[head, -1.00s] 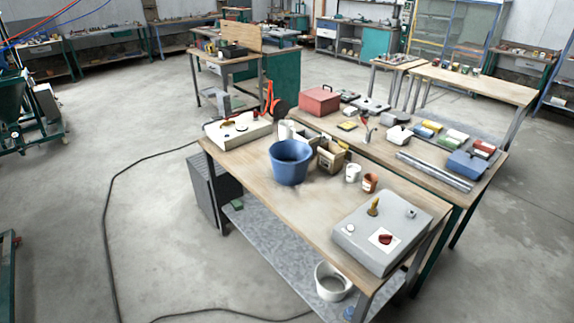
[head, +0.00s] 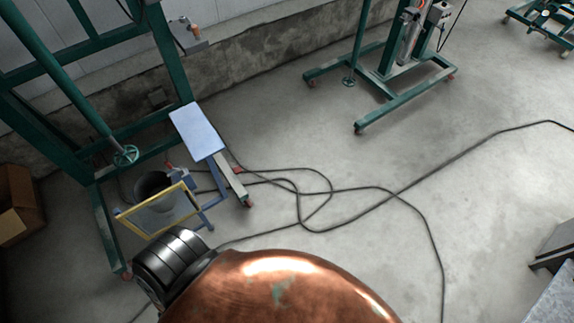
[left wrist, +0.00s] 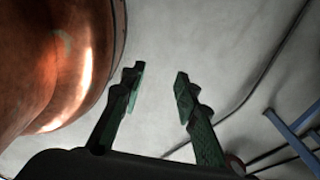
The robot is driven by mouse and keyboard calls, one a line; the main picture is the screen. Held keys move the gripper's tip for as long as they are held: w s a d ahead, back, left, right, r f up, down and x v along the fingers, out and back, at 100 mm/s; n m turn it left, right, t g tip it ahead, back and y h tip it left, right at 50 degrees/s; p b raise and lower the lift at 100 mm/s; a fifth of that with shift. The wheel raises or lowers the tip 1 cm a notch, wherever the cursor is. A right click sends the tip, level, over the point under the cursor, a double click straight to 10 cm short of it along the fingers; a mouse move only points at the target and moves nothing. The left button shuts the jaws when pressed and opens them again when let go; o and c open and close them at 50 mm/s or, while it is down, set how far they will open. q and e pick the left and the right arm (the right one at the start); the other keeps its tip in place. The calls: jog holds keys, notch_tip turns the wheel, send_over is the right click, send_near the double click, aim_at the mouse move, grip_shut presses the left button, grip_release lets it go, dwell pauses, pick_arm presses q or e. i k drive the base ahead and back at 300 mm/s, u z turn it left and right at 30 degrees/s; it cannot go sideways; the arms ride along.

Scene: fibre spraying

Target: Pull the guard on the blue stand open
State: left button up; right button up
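The blue stand (head: 198,133) is at the left of the head view, with a pale blue flat top and blue legs. The guard (head: 157,211), a yellow-edged panel, stands at its lower left, in front of a dark round container (head: 152,184). I cannot tell how far open the guard is. In the left wrist view my left gripper (left wrist: 160,76) is open and empty, its two dark green fingers apart above the floor. Blue bars (left wrist: 292,133), apparently of the stand, lie beyond it to the right. The left gripper does not show in the head view. My right gripper is out of view.
A large copper-coloured rounded body (head: 275,290) fills the bottom of the head view, also left in the wrist view (left wrist: 60,65). A green frame (head: 100,210) stands behind the stand. Black cables (head: 345,222) cross the otherwise open floor. A cardboard box (head: 17,205) sits far left.

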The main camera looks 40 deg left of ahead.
aim_at(121, 217)
jog(key=u, duration=2.75)
jog(key=k, duration=0.45)
jog(key=u, duration=0.9)
jog(key=i, duration=0.1)
jog(key=z, duration=0.15)
